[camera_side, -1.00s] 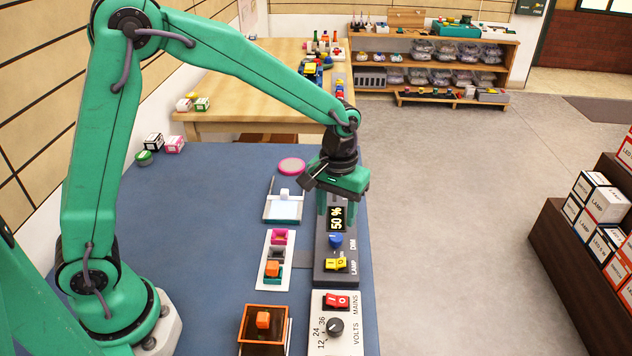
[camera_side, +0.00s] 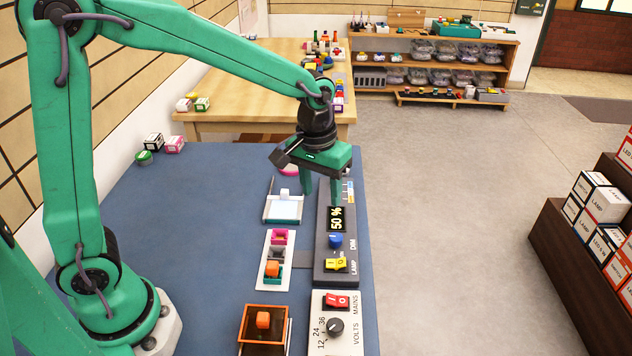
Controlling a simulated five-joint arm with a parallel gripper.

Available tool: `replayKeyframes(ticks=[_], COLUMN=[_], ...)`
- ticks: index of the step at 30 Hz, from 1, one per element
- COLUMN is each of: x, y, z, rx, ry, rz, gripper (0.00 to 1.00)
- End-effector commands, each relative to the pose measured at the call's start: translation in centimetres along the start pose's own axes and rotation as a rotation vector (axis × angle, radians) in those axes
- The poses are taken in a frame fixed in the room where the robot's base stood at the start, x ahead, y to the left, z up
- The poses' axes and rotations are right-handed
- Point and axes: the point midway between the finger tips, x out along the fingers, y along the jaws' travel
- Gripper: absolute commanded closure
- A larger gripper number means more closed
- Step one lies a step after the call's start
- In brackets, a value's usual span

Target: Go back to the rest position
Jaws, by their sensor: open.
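My gripper (camera_side: 322,190) hangs over the far end of the dark dimmer box (camera_side: 334,279), jaws apart and empty, pointing down. One finger is in front of the box's far part, just beyond its "50 %" display; I cannot tell the exact height above it. The box carries a blue knob (camera_side: 335,241) and a yellow lamp switch (camera_side: 335,264). My arm is bent, with its forearm reaching out from the left across the blue mat (camera_side: 190,215).
Nearer stands a mains panel with a red switch (camera_side: 336,301) and a black volts knob (camera_side: 335,326). Left of the boxes are a white tray (camera_side: 283,213), a block holder (camera_side: 265,279) and an orange-rimmed box (camera_side: 243,340). A pink disc is partly hidden behind my gripper.

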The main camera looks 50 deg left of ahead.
Motion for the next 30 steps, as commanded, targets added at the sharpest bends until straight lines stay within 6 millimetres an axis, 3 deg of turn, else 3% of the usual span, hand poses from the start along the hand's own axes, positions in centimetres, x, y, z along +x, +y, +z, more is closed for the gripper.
replayKeyframes(ticks=[6,15,30], x=[-3.7,-7.3,-10.3], y=[-2.4,-5.5,-9.9], z=[2.0,5.3,11.6], rx=[0.044,0.106,0.211], ry=[0.073,0.172,0.342], rz=[0.027,0.048,0.051], gripper=[0.51,0.51,0.51])
